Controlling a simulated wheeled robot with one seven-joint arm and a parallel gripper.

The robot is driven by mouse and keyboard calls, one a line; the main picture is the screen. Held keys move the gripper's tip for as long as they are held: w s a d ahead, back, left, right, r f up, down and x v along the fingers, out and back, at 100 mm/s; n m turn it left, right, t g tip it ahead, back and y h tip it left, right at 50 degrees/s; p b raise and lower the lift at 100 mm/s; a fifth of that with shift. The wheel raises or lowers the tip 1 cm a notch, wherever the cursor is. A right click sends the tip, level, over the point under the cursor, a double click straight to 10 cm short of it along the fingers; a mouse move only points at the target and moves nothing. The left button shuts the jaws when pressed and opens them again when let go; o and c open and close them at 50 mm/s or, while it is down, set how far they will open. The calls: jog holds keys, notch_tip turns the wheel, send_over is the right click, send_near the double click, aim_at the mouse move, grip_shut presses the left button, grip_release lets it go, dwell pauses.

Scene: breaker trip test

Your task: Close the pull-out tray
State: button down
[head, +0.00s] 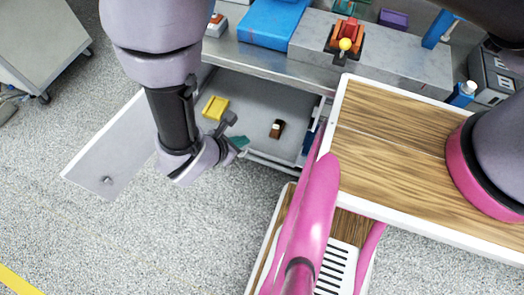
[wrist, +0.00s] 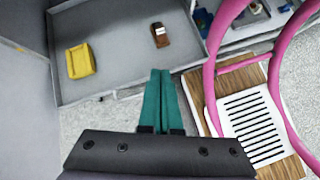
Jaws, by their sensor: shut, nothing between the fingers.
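The pull-out tray (head: 256,97) is grey and shallow, and it stands out from under the workbench. It holds a yellow block (head: 215,107) and a small brown-and-black item (head: 277,128). The tray floor also shows in the wrist view (wrist: 120,50), with the yellow block (wrist: 81,61) and the brown item (wrist: 159,36) on it. My gripper (head: 240,142) is at the tray's front edge, its teal fingers (wrist: 161,78) pressed together and empty. The fingertips overlap the front rim in the wrist view; I cannot tell whether they touch it. My arm hides part of the tray's left side.
A pale panel with a small knob (head: 107,180) sticks out left of the tray. Wood-topped shelves (head: 400,125) and a pink tube frame (head: 318,200) stand close on the right. A blue box (head: 272,22) lies on the bench. Speckled floor in front is clear.

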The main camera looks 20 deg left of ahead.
aim_at(284, 113)
jog(key=s+d+f+n+t+y, duration=0.1)
jog(key=s+d+f+n, duration=0.1)
jog(key=s+f, duration=0.25)
jog(key=s+d+f+n+y, duration=0.1)
jog(key=s+d+f+n, duration=0.15)
jog(key=f, duration=0.25)
jog(key=shift+n, duration=0.25)
jog(key=shift+w+r+x, duration=0.25)
jog(key=shift+r+x, duration=0.05)
jog(key=shift+x, duration=1.85)
jog(key=shift+w+r+x, duration=0.25)
jog(key=shift+x, duration=1.9)
jog(key=shift+w+r+x, duration=0.3)
jog(key=shift+x, duration=1.85)
jog(key=shift+w+a, duration=0.1)
jog(key=w, duration=2.3)
